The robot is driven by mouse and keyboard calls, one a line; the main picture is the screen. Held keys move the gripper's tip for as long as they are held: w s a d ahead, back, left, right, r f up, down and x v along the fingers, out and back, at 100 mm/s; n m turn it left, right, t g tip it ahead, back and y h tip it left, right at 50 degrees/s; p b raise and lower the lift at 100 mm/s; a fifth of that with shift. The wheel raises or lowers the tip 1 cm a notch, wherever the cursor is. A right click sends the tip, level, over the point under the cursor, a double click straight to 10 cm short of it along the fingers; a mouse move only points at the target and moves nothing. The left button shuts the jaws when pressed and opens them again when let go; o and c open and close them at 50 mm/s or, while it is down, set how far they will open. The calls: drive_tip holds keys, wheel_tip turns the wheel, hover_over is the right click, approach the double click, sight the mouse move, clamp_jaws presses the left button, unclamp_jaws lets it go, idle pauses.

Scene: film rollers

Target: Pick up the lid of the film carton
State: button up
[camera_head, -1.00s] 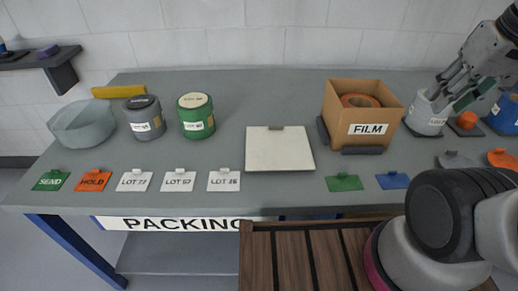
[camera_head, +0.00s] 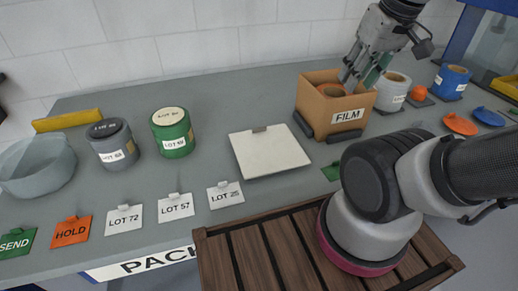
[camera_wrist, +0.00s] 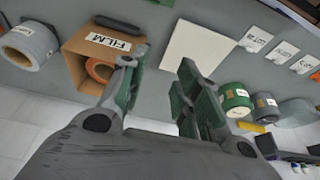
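A flat cream-white square panel with a small grey-brown tab at its far edge, which looks like the lid (camera_head: 270,152), lies on the bench left of the carton. It also shows in the wrist view (camera_wrist: 197,48). The open brown FILM carton (camera_head: 318,119) holds an orange roller (camera_head: 331,91); the carton also shows in the wrist view (camera_wrist: 80,44). My gripper (camera_head: 362,78) is above the carton's back right side, apart from the lid. In the wrist view its green-padded fingers (camera_wrist: 158,68) are spread with nothing between them.
A green roller (camera_head: 173,134), a dark grey roller (camera_head: 115,148) and a grey bowl (camera_head: 38,168) stand on the left. LOT cards (camera_head: 175,207) line the front edge. White (camera_head: 392,92) and blue (camera_head: 451,82) rollers stand right of the carton. Bench behind the lid is clear.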

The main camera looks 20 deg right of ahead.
drive_tip(key=w+a+f+m+g, duration=0.1)
drive_tip(key=w+a+f+m, duration=0.4)
drive_tip(key=w+f+m, duration=0.1)
drive_tip(key=w+a+f+m+g, duration=0.1)
drive_tip(key=w+a+f+m, duration=0.4)
drive_tip(key=w, duration=0.4)
drive_tip(key=w+a+f+m+g, duration=0.1)
drive_tip(key=w+a+f+m, duration=0.4)
drive_tip(key=w+f+m, duration=0.1)
drive_tip(key=shift+w+a+f+m+g, duration=0.1)
drive_tip(key=shift+w+f+m+g, duration=0.3)
drive_tip(key=shift+w+f, duration=0.25)
drive_tip(key=shift+f, duration=0.2)
drive_tip(key=f, duration=0.5)
drive_tip(key=d+f, duration=0.1)
drive_tip(key=f, duration=0.1)
drive_tip(key=shift+w+f, duration=0.1)
drive_tip(key=shift+f, duration=0.05)
clamp_jaws()
